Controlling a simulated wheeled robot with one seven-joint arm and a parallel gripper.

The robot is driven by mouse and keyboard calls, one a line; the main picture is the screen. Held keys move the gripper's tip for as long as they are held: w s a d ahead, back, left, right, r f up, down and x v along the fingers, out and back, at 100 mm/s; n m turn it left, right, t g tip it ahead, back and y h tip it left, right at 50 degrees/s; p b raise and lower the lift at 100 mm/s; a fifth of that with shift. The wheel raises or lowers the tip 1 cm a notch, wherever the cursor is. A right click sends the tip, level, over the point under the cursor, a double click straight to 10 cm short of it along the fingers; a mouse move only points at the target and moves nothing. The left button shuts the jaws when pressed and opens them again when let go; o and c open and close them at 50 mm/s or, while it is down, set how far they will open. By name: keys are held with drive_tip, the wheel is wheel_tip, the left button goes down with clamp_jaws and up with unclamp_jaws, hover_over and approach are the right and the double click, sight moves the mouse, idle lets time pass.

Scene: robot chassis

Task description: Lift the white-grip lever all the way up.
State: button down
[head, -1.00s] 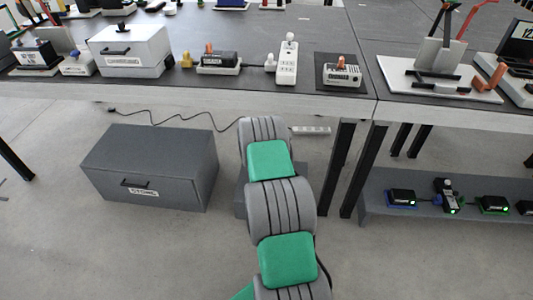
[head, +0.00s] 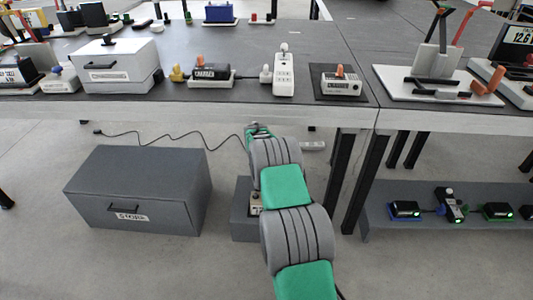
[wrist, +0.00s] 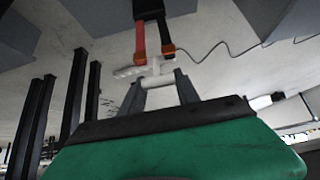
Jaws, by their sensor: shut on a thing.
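In the wrist view my gripper (wrist: 157,80) has its grey fingers closed about a small white piece (wrist: 155,68), which looks like the lever's white grip. The fingers partly hide the grip. In the head view my own arm covers the gripper and the lever. A grey pedestal (head: 242,212) shows beside my arm, under the table's front edge.
A grey drawer box (head: 140,190) stands on the floor left of my arm. The dark table (head: 230,100) carries chargers and a white power strip (head: 284,75). Dark table legs (head: 365,185) and a grey shelf (head: 440,222) are to the right. A cord lies behind.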

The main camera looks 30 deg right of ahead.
drive_tip(key=shift+a, duration=0.1)
drive_tip(key=c, duration=1.1)
unclamp_jaws()
drive_tip(key=shift+o, duration=1.1)
drive_tip(key=shift+s+r, duration=0.1)
drive_tip(key=shift+r, duration=0.1)
drive_tip(key=shift+s+a+r+p, duration=0.2)
drive_tip(key=shift+s+r+p, duration=0.05)
drive_tip(key=shift+r+p, duration=0.35)
drive_tip(key=s+a+p, duration=0.2)
drive_tip(key=s+a, duration=0.4)
drive_tip(key=s, duration=0.4)
drive_tip(key=shift+a+f, duration=0.35)
drive_tip(key=shift+f, duration=0.05)
drive_tip(key=shift+w, duration=0.1)
